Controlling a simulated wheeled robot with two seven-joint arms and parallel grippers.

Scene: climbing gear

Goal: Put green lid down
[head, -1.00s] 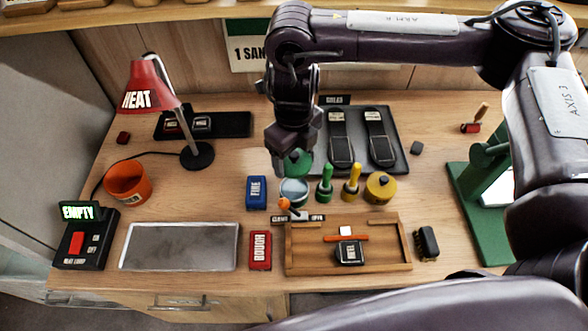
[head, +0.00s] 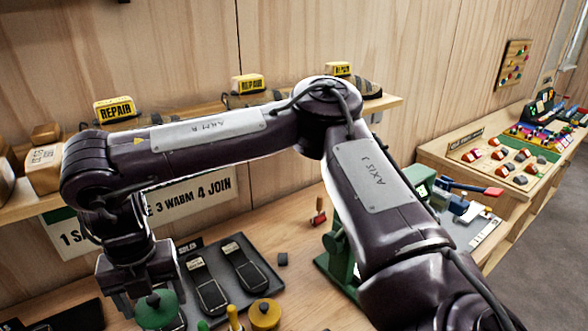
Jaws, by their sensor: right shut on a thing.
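The green lid (head: 156,309), round with a small dark knob, is at the lower left of the head view. My right gripper (head: 136,299) comes down onto it from above and is shut on it. The fingertips are partly hidden, and whether the lid is above or touching something below is unclear. My left gripper is not in view.
A dark tray (head: 262,272) with two shoe soles lies right of the lid. A yellow round pot (head: 264,314) and a yellow-handled tool (head: 234,318) are in front of it. A green press (head: 338,262) stands partly behind my arm. A shelf (head: 385,104) runs above.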

